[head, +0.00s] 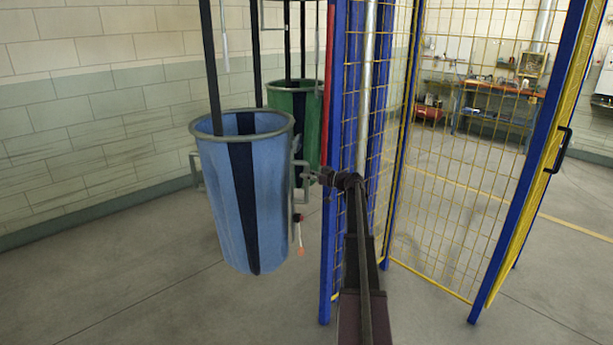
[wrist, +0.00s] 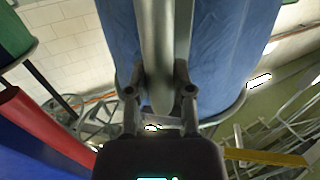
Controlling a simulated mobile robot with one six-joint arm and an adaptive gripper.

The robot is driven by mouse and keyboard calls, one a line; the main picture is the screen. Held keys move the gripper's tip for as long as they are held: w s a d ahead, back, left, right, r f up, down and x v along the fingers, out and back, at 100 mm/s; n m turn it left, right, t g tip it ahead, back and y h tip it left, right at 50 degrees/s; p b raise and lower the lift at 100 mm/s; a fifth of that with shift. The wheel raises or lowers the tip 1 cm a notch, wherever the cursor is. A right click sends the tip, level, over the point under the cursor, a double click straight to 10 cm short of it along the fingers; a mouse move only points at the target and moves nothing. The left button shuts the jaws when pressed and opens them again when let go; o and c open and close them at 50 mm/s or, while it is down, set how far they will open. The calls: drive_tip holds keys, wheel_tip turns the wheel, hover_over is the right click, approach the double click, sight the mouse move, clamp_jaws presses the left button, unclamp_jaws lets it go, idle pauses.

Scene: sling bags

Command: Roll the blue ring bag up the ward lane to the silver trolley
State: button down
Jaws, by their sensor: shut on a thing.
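The blue ring bag (head: 222,190) hangs upright from a grey ring at left centre in the head view, with dark vertical straps. Its blue cloth (wrist: 232,50) fills the upper middle of the wrist view. My gripper (head: 306,176) is at the bag's right side. In the wrist view my gripper (wrist: 159,78) has a finger on each side of a grey upright bar (wrist: 158,35) in front of the cloth, and is shut on it. I cannot make out a silver trolley for certain in either view.
A green ring bag (head: 302,108) hangs close behind the blue one. A blue-framed yellow mesh fence (head: 375,130) stands just right of my gripper, with a mesh door (head: 540,150) further right. A block wall (head: 100,130) runs along the left. Floor (head: 150,300) is clear at front left.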

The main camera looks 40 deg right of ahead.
drive_tip(key=w+d, duration=0.1)
drive_tip(key=d, duration=0.1)
drive_tip(key=w+d, duration=0.1)
drive_tip(key=w, duration=0.1)
drive_tip(key=shift+d+r, duration=0.1)
drive_tip(key=shift+d, duration=0.3)
drive_tip(key=shift+c, duration=2.4)
unclamp_jaws()
drive_tip(key=shift+w+d, duration=0.1)
drive_tip(key=shift+d, duration=0.05)
drive_tip(key=v, duration=1.2)
drive_tip(key=shift+a, duration=0.2)
